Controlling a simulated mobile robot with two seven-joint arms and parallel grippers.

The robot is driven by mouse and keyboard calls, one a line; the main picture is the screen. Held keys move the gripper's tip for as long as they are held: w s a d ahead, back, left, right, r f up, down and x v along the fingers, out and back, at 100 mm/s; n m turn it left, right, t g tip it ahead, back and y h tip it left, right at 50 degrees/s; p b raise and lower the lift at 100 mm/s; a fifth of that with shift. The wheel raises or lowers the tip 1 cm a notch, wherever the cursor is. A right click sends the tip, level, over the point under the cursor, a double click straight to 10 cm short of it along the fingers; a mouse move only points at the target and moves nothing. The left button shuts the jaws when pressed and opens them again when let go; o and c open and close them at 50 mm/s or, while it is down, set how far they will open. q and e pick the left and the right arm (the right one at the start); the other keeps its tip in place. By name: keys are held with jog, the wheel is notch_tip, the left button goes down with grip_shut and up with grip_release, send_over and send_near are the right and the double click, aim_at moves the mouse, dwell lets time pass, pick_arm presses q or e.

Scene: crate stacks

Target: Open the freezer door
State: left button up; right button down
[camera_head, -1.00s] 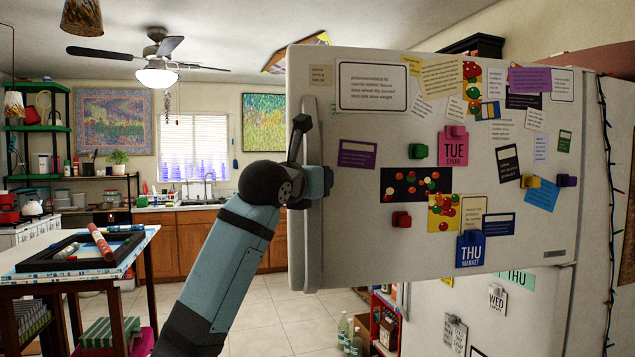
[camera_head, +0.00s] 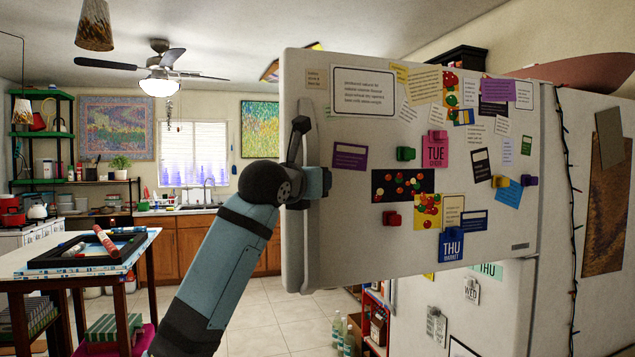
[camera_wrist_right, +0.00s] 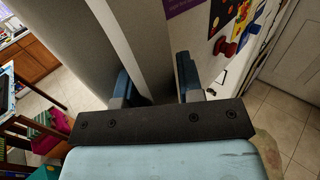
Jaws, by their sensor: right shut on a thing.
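The white freezer door (camera_head: 345,230) is the upper door of the fridge in the head view, covered with magnets and notes. It stands swung out from the body, over the lower fridge door (camera_head: 510,310); the freezer's inside is hidden. Its long vertical handle (camera_head: 311,240) runs along the left edge. My right gripper (camera_head: 315,183) is at the handle's middle height. In the right wrist view my right gripper (camera_wrist_right: 156,88) has one finger on each side of the handle (camera_wrist_right: 135,40) and is shut on it. My left gripper is not in view.
A table (camera_head: 130,268) with a tray stands at the left. Bottles (camera_head: 338,330) and a red shelf (camera_head: 377,318) are on the floor beyond the door. Open tiled floor (camera_head: 275,312) lies between the table and the fridge. A string of lights hangs along the fridge's side.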

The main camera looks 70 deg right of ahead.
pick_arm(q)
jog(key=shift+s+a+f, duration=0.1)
pick_arm(e)
jog(key=shift+w+a, duration=0.15)
jog(key=c, duration=1.2)
grip_release()
jog(key=o, duration=0.4)
jog(key=shift+w+a, duration=0.1)
jog(key=shift+w, duration=0.1)
jog(key=shift+c, duration=0.2)
jog(key=shift+o, duration=0.2)
jog(key=shift+w+a, duration=0.25)
pick_arm(q)
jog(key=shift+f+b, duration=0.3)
jog(key=shift+b, duration=0.15)
pick_arm(e)
jog(key=a, duration=1.3)
jog(key=shift+w+a, duration=0.25)
jog(key=shift+a, duration=0.1)
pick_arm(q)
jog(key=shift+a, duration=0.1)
